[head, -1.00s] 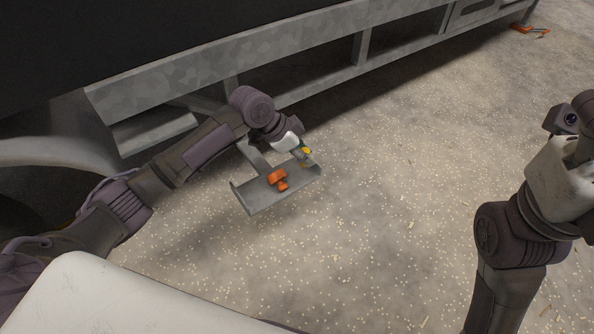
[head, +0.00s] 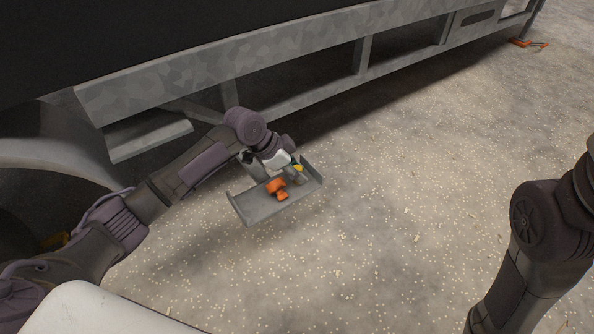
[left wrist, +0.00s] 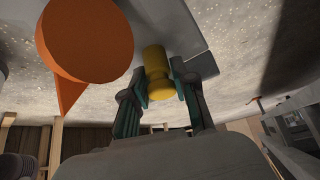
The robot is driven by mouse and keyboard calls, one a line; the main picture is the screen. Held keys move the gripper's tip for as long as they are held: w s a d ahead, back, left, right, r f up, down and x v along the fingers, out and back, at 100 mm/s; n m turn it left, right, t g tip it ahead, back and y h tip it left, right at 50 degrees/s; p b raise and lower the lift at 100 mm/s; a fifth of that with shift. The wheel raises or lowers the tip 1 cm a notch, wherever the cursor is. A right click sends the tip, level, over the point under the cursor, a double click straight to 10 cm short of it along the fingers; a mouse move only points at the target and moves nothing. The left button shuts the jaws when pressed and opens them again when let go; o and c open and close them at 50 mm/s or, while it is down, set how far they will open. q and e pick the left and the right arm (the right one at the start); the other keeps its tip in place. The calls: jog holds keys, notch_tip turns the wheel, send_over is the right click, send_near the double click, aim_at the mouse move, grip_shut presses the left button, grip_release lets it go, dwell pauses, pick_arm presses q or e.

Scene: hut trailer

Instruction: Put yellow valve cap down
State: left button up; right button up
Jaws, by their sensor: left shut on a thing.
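The yellow valve cap (left wrist: 157,72) is between the fingers of my left gripper (left wrist: 160,88) in the left wrist view. The gripper is shut on it. In the head view the cap (head: 298,167) is a small yellow spot at my left gripper (head: 294,172), over the right part of a grey metal tray (head: 253,211). An orange valve-like part (head: 276,187) stands on the tray just left of the gripper. It looms large in the left wrist view (left wrist: 85,35). I cannot tell whether the cap touches the tray.
A dark wheel and fender (head: 40,150) are at the left. Orange tools (head: 528,43) lie on the floor far right. The speckled floor right of the tray is open.

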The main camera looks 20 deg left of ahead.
pick_arm(q)
jog(key=o, duration=0.8)
jog(key=shift+c, duration=0.2)
